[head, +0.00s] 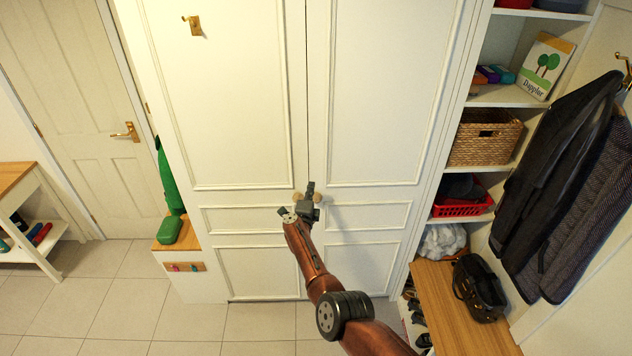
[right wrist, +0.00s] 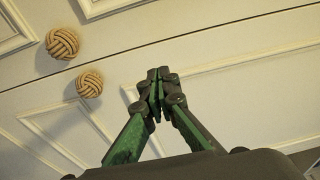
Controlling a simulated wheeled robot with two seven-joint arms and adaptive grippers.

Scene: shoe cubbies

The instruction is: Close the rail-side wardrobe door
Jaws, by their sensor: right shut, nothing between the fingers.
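The white wardrobe has a left door (head: 225,100) and a right door (head: 375,95), both panelled. They look shut or nearly shut, with a thin dark seam between them. I cannot tell from the pictures which one is the rail-side door. Two round rope knobs sit either side of the seam; in the right wrist view they are an upper knob (right wrist: 62,43) and a lower knob (right wrist: 89,84). My right gripper (head: 310,187) is shut and empty, in front of the doors near the knobs. In the wrist view its fingertips (right wrist: 158,76) are apart from both knobs. My left gripper is out of view.
Open shelves with a wicker basket (head: 486,137) and a red basket (head: 462,197) stand to the right. Dark coats (head: 555,190) hang beside them, above a wooden bench (head: 450,315) with a black bag (head: 480,288). A low wooden seat stands left. Tiled floor is clear at left.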

